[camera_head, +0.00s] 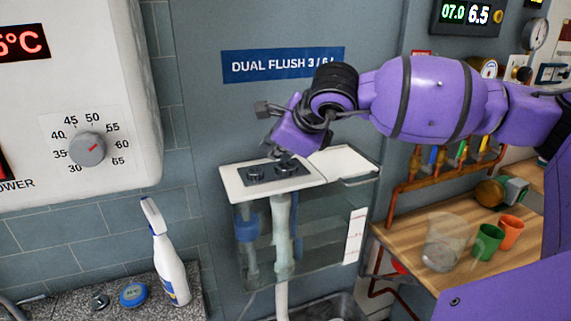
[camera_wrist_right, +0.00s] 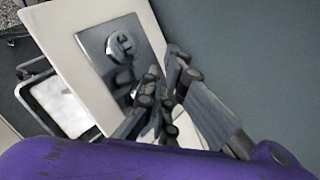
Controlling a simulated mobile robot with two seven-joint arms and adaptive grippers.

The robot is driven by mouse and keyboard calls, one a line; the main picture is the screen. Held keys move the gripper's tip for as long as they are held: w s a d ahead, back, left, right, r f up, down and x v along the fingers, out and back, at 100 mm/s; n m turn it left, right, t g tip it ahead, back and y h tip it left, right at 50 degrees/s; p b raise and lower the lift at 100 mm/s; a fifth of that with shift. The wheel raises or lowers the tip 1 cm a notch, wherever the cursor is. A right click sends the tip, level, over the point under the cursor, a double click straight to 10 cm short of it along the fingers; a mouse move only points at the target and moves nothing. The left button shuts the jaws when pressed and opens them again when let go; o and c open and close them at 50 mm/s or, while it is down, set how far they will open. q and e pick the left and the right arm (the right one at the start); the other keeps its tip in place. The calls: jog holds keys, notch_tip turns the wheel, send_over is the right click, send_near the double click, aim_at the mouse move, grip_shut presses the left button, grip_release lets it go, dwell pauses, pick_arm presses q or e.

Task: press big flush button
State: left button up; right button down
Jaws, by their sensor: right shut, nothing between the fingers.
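The cistern's white lid (camera_head: 235,188) carries a dark plate with two round buttons. The big flush button (camera_head: 287,166) looks like the right one, and the smaller button (camera_head: 256,173) is on the left. My right gripper (camera_head: 275,153) is shut and empty, its fingers pointing down just over the plate near the right button. In the right wrist view, the shut fingers (camera_wrist_right: 162,88) partly cover the lower button, while the other button (camera_wrist_right: 122,44) shows clear of them. I cannot tell whether the fingertips touch a button. My left gripper is not in view.
The clear tank (camera_head: 320,235) hangs below the lid. A white spray bottle (camera_head: 170,262) stands on the stone counter at left. Copper pipes (camera_head: 415,183) and a wooden bench (camera_head: 400,240) with green (camera_head: 488,242) and orange (camera_head: 510,232) cups are at right.

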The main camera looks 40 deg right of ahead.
aim_at(277, 169)
jog(key=shift+r, duration=0.1)
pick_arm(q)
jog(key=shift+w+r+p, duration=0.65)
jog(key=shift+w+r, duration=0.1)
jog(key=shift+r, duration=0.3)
pick_arm(e)
jog(key=shift+r, duration=2.95)
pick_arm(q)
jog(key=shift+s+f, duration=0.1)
